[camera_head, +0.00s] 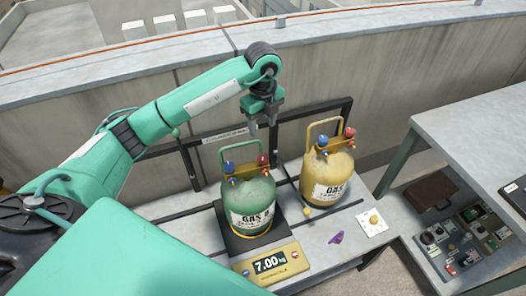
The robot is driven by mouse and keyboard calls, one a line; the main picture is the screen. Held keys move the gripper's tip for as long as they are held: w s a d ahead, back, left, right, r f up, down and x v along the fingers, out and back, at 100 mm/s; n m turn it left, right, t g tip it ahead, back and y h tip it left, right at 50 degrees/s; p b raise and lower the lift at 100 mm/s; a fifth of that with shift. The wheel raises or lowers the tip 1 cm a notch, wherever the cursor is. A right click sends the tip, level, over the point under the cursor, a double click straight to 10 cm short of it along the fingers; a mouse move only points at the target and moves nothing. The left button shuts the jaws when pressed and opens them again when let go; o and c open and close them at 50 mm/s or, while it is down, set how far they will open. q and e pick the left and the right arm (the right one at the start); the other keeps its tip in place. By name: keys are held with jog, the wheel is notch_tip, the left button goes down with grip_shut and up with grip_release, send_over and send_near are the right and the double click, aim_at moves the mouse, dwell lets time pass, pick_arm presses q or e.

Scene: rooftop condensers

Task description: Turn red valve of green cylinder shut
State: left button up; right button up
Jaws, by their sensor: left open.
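The green cylinder (248,204) stands upright on a black scale plate on the bench. Its red valve (262,160) is at the top right and its blue valve (229,167) at the top left, both on a yellow bracket under a green handle. My left gripper (263,126) is open, pointing down above and behind the red valve in the picture, apart from it. Nothing shows between its fingers. My right gripper is not in view.
A yellow cylinder (327,178) with its own red and blue valves stands close on the right. The scale display (270,264) reads 7.00 kg. A purple item (336,238) lies on the bench. A grey table (470,125) is at right, with a brown case (430,189) below.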

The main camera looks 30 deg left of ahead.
aim_at(263, 156)
pick_arm(q)
notch_tip(263, 156, down, 12)
jog(key=p, duration=0.2)
jog(key=shift+p, duration=0.4)
jog(key=shift+f, duration=0.65)
jog(key=c, duration=1)
